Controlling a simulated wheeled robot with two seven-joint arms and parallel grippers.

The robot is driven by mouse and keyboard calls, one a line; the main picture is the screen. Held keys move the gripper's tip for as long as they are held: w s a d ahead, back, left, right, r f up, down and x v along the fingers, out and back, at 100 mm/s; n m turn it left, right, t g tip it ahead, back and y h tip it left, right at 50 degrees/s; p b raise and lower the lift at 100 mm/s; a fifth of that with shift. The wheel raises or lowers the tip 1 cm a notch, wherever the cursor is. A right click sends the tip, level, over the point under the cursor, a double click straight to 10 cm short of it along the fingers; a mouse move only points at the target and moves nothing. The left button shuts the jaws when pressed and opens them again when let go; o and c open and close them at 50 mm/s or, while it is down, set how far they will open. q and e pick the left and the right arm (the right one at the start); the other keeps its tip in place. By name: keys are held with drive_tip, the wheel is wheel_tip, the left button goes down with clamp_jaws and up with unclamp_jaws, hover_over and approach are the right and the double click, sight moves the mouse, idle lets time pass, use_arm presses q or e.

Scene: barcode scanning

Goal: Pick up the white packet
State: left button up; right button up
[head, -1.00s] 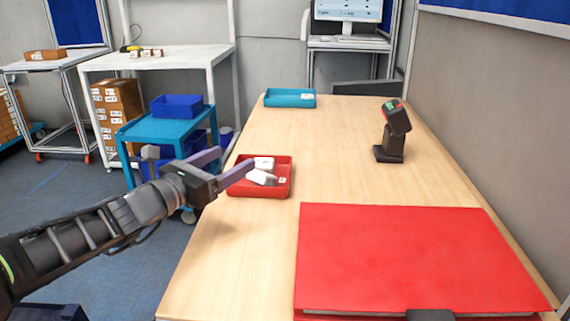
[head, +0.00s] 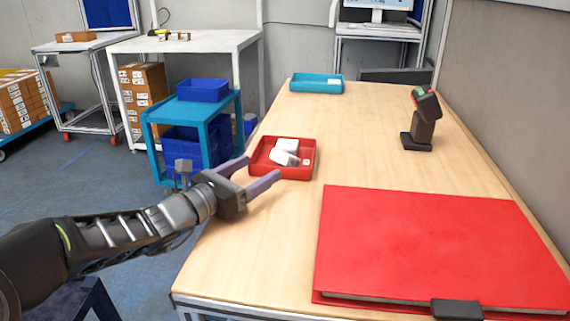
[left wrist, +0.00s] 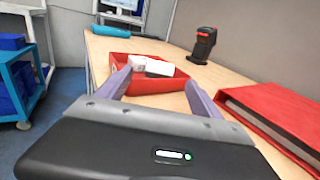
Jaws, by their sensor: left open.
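White packets (head: 286,146) lie in a red tray (head: 306,173) on the wooden table, one partly over another. They also show in the left wrist view (left wrist: 158,67), beyond my fingers inside the red tray (left wrist: 152,87). My left gripper (head: 258,173) is open and empty. Its two fingers point toward the tray from its near left side, and the packets are not between them. In the left wrist view the fingers (left wrist: 158,85) stand on either side of the tray's near part. My right gripper does not show.
A large red folder-like box (head: 430,245) covers the table's near right. A black scanner on a stand (head: 422,120) is at the back right. A teal tray (head: 316,84) sits at the far end. A blue cart (head: 195,110) stands left of the table.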

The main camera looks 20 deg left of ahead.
sight(279, 155)
use_arm(q)
drive_tip(key=shift+w+d+r, duration=0.15)
drive_tip(key=shift+w, duration=0.4)
drive_tip(key=x, duration=0.6)
drive_tip(key=shift+w+d, duration=0.1)
drive_tip(key=shift+w, duration=0.05)
drive_tip(key=shift+c, duration=0.3)
clamp_jaws()
wheel_tip(279, 155, up, 10)
drive_tip(key=p, duration=0.2)
idle(0.9)
idle(0.7)
